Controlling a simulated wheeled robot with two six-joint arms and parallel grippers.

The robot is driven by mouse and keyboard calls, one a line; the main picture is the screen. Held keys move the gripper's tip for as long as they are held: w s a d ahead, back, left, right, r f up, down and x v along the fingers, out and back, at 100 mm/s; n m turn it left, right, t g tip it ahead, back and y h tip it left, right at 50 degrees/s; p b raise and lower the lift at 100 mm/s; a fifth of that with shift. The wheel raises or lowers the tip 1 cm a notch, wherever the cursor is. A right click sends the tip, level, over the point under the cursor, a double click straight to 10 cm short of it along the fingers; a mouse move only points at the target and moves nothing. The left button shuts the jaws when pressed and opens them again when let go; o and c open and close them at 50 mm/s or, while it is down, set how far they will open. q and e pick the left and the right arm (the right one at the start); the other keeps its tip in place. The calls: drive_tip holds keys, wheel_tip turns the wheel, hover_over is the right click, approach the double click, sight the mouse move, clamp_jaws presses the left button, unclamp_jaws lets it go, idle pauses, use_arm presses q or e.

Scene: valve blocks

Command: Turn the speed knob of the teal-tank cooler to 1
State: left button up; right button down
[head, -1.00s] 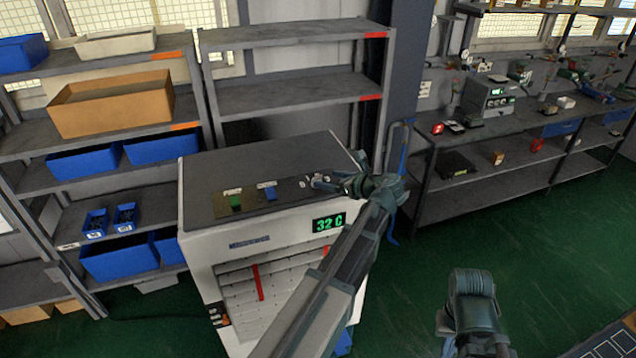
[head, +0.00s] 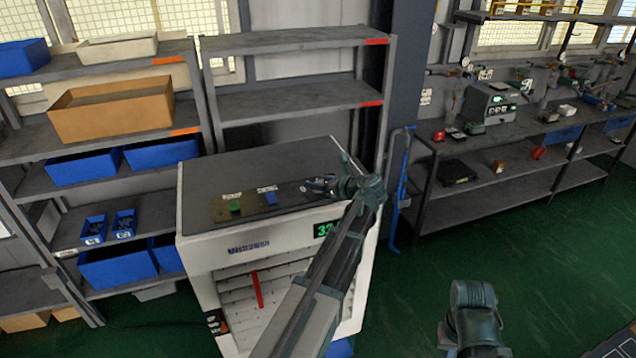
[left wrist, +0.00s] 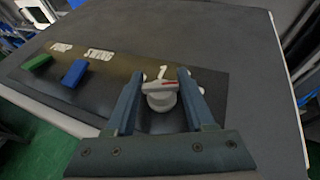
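The cooler (head: 215,258) is a pale box with a dark top, a partly covered green display (head: 323,230) and a front grille. On its top panel, a pale round speed knob (left wrist: 160,97) with a bar handle and a red mark shows in the left wrist view; the mark points right. A white "1" (left wrist: 162,72) is printed just beyond it. My left gripper (left wrist: 160,73) is open, one finger on each side of the knob; I cannot tell whether they touch it. It also shows over the panel in the head view (head: 322,184). No teal tank is distinguishable.
A green switch (head: 235,206) and a blue switch (head: 270,198) sit left of the knob. Shelves with blue bins (head: 82,168) stand at the left, and a workbench (head: 500,135) at the right. My right arm (head: 474,312) is low at the front.

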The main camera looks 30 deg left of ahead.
use_arm(q)
clamp_jaws()
